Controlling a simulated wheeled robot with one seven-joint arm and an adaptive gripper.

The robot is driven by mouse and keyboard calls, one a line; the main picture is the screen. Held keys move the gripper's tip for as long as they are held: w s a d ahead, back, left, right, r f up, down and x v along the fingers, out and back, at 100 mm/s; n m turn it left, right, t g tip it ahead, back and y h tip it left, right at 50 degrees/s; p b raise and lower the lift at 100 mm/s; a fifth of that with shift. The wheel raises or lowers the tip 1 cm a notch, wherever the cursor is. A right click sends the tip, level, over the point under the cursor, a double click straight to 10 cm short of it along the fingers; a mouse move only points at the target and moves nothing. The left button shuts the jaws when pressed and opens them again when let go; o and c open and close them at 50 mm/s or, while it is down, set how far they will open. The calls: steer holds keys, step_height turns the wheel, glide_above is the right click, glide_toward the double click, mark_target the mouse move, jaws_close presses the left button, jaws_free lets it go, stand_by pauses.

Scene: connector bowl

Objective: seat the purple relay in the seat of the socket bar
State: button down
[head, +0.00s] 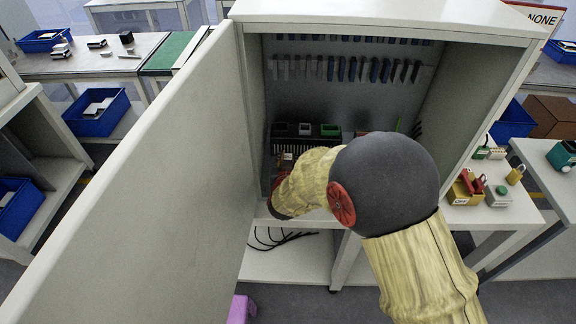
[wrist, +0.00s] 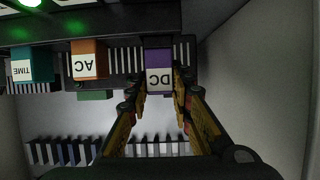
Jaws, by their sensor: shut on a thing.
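The purple relay (wrist: 158,55) has a white label reading DC, upside down in the wrist view. My gripper (wrist: 161,92) is shut on it, one finger on each side. The relay is in front of the dark, ribbed socket bar (wrist: 122,60), in line with an orange AC relay (wrist: 88,60) and a teal TIME relay (wrist: 32,64). Whether it is in the seat or just in front of it cannot be told; the relay hides that spot. In the head view my gripper (head: 281,168) is inside the cabinet, mostly hidden by my arm.
The grey cabinet (head: 345,12) surrounds my arm, with its door (head: 150,190) open on the left. Rows of terminals (head: 350,69) line its back wall. Black cables (head: 280,238) hang below. A side bench (head: 490,212) at right holds a padlock and small boxes.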

steer(key=shift+f, duration=0.85)
steer(key=shift+f+b, duration=0.2)
steer(key=shift+b, duration=0.1)
steer(key=c, duration=1.6)
jaws_free()
